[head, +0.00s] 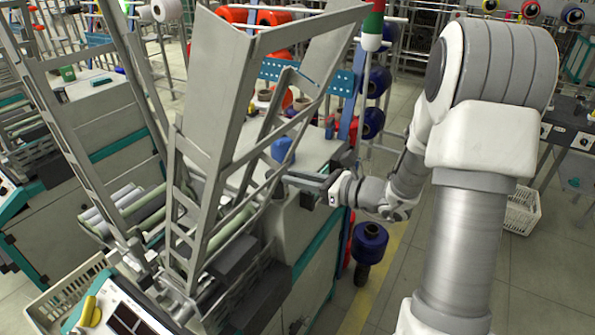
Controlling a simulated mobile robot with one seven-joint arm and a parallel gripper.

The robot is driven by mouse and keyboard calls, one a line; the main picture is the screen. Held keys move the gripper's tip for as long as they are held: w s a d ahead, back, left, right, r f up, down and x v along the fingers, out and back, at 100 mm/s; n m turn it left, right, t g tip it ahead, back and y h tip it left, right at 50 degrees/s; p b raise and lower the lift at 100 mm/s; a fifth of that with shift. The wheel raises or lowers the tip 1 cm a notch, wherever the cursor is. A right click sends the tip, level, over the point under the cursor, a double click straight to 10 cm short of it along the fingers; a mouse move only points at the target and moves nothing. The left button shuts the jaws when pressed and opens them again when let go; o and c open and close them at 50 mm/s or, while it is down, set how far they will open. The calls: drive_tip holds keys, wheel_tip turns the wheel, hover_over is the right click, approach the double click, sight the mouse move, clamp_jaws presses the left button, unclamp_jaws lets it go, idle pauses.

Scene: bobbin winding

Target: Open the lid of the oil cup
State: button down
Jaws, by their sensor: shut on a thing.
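My gripper (306,184) reaches in from the right, low over the near right edge of the machine top. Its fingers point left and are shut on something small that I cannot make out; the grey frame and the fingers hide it. A small blue rounded object (283,150) stands on the machine top just above the fingertips in the picture. I cannot tell whether it is the oil cup or part of it. No lid is clearly visible, so I cannot tell whether it is open or shut.
A tall grey metal frame (222,85) rises in front of the machine (318,240), left of my gripper. Several yarn cones stand behind. A white crate (522,209) lies right. The aisle floor between is clear.

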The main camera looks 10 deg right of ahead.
drive_tip(key=r+p, duration=0.1)
drive_tip(key=p, duration=0.1)
drive_tip(key=r+g+h+p, duration=0.1)
drive_tip(key=p, duration=0.1)
drive_tip(key=a+r+g+h+p, duration=0.1)
drive_tip(key=p, duration=0.1)
drive_tip(key=shift+w+r, duration=0.15)
drive_tip(key=shift+w, duration=0.15)
drive_tip(key=shift+w+a+r+g+h+p, duration=0.1)
drive_tip(key=shift+w+r+g+h+p, duration=0.1)
drive_tip(key=shift+g+h+p, duration=0.5)
drive_tip(key=shift+w, duration=0.1)
drive_tip(key=shift+w+a+r, duration=0.4)
drive_tip(key=shift+a+r, duration=0.05)
drive_tip(key=shift+r, duration=0.2)
drive_tip(key=c, duration=0.8)
unclamp_jaws()
drive_tip(key=shift+f, duration=0.1)
drive_tip(key=shift+o, duration=0.2)
